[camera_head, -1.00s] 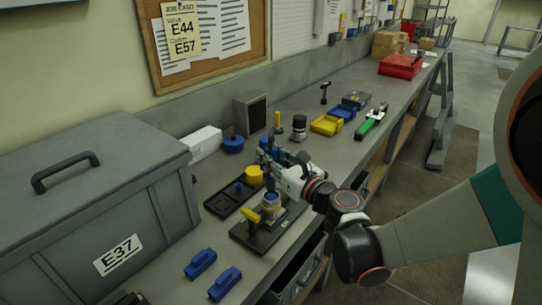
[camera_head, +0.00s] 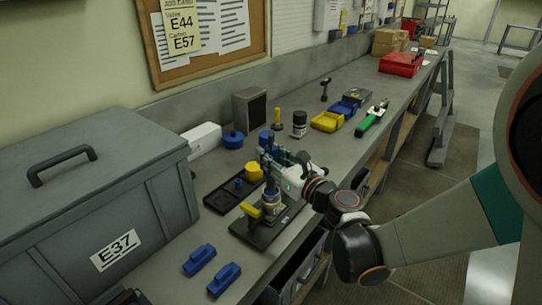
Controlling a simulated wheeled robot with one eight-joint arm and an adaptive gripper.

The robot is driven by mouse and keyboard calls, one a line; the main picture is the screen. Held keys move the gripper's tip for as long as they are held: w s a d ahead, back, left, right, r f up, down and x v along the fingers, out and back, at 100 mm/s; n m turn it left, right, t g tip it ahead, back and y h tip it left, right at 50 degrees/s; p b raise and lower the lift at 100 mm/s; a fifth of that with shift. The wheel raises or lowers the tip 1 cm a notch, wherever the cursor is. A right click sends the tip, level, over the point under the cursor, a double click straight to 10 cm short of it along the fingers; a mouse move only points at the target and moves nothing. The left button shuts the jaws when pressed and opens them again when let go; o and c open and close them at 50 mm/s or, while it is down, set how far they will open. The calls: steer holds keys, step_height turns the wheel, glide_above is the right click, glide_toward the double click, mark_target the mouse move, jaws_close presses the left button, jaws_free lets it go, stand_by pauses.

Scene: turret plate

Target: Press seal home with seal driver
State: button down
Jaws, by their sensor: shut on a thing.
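My gripper (camera_head: 277,165) is shut on the seal driver (camera_head: 269,184), a dark upright tool. The driver stands over the small round housing (camera_head: 270,203), its lower end at or just above the housing's top; I cannot tell if they touch. The housing sits on a black base plate (camera_head: 252,234) with a yellow-handled clamp (camera_head: 249,210) beside it. The seal is hidden under the driver.
A dark tray (camera_head: 218,202) with a blue part and a yellow round part (camera_head: 253,173) lies behind left. Two blue blocks (camera_head: 200,259) lie in front. A large grey case (camera_head: 90,200) fills the left.

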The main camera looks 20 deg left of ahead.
mark_target(271, 139)
steer(key=shift+f+b, duration=0.7)
steer(key=shift+b, duration=0.1)
stand_by(1.5)
steer(key=c, duration=2.1)
jaws_free()
steer(key=shift+c, duration=0.2)
jaws_close()
steer(key=shift+f+b, duration=0.6)
steer(key=shift+b, duration=0.35)
stand_by(0.3)
steer(key=shift+r, duration=0.1)
steer(key=shift+r+p, duration=2.85)
steer(key=shift+r, duration=1.05)
